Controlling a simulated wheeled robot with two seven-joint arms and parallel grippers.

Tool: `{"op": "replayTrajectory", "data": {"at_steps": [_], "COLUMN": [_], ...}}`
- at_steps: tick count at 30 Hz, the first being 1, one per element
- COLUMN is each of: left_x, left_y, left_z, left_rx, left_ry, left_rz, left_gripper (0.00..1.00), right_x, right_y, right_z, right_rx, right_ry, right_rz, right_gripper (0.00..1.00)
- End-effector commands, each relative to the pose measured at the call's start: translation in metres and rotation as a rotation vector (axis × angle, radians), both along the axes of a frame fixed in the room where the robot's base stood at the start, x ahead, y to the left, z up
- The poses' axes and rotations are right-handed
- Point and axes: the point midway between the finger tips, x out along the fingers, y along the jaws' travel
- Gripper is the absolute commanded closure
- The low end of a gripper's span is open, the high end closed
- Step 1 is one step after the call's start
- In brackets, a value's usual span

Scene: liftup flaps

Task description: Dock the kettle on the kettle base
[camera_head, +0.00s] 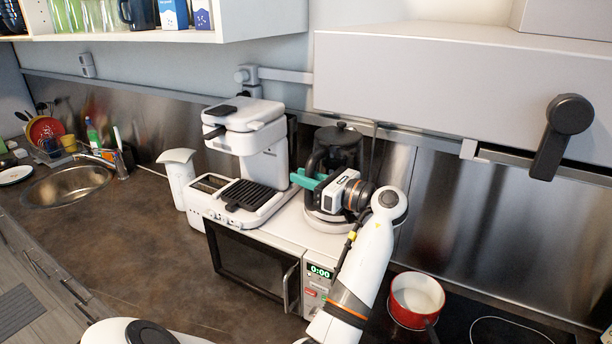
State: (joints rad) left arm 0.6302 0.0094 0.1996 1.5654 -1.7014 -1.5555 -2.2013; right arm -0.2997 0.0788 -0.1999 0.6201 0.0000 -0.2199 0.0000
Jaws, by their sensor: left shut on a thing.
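The dark glass kettle (343,138) with a black lid is upright on top of the microwave, at the back. The pale round kettle base (322,222) shows under it; whether the kettle is seated on it or slightly above I cannot tell. My left gripper (308,181), with teal fingers, is shut on the kettle's handle at its left side. My gripper and wrist hide the kettle's lower part. My right gripper is not in view.
A white coffee machine (247,140) stands close left of the kettle, on the microwave (252,262). A red pot (416,300) is on the hob at the right. A cabinet (430,85) overhangs at the upper right. The counter (120,240) at left is clear.

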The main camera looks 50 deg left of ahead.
Motion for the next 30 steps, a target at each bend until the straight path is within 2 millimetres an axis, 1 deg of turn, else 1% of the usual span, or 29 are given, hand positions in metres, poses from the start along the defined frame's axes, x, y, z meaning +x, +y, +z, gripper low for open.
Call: {"op": "replayTrajectory", "data": {"at_steps": [1,11,30], "left_x": [0.0,0.0,0.0], "left_y": [0.0,0.0,0.0], "left_z": [0.004,0.003,-0.007], "left_rx": [0.006,0.006,0.006], "left_ry": [-0.009,-0.009,-0.008], "left_rz": [0.0,0.0,0.0], "left_gripper": [1.0,1.0,1.0], "right_x": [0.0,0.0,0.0], "right_y": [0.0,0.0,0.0], "right_z": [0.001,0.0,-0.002], "right_rx": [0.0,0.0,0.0], "right_ry": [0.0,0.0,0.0], "right_rz": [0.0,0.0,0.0], "right_gripper": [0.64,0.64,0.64]}}
